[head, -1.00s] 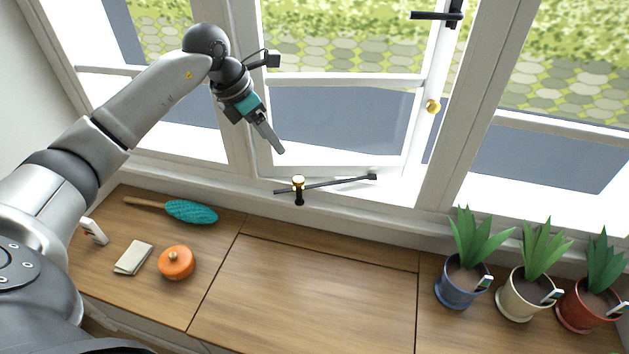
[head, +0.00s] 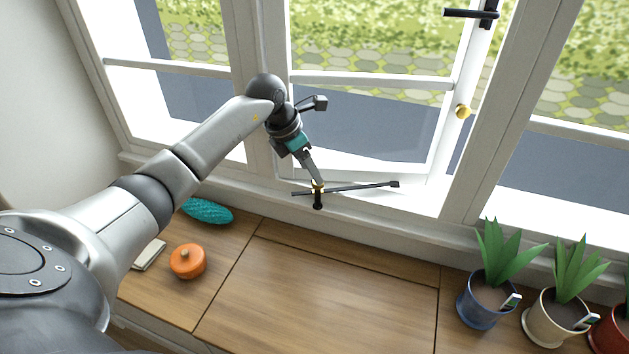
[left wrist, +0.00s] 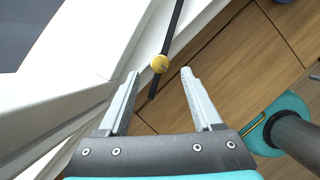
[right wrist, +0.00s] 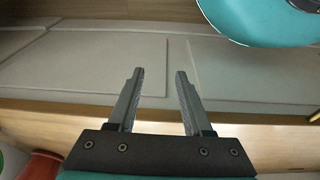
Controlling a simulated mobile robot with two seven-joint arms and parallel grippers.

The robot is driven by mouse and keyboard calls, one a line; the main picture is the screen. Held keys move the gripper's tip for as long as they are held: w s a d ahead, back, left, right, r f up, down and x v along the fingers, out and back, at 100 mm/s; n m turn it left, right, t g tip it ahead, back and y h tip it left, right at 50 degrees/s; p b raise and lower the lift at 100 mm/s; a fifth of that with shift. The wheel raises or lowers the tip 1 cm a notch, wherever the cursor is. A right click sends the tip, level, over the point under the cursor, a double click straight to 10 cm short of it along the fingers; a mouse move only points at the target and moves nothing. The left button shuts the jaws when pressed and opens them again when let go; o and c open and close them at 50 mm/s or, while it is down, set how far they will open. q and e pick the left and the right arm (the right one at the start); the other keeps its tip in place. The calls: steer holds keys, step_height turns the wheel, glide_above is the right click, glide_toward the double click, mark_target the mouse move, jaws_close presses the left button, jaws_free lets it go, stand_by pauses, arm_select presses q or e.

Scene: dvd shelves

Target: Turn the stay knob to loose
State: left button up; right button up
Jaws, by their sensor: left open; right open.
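The stay knob (left wrist: 160,64) is a small round yellow knob on the black window stay bar (head: 360,187). In the left wrist view it lies just beyond and between my open fingertips, and no finger is seen closed on it. In the head view my left gripper (head: 317,180) reaches down to the knob and mostly covers it. I cannot tell whether a finger touches it. My right gripper (right wrist: 157,72) is open and empty in the right wrist view, away from the knob.
The window frame (head: 450,130) has a second yellow knob (head: 463,112) and a black handle (head: 470,13). The middle of the wood is clear.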

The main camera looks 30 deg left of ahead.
mark_target(314, 183)
arm_select(q)
steer(key=shift+b+x, duration=0.6)
steer(key=shift+x, duration=1.3)
arm_select(e)
steer(key=shift+w+a+r, duration=0.1)
steer(key=shift+w+r, duration=0.3)
steer(key=shift+r, duration=0.35)
steer(key=shift+w+r, duration=0.4)
steer(key=shift+r, duration=0.3)
arm_select(q)
jaws_close()
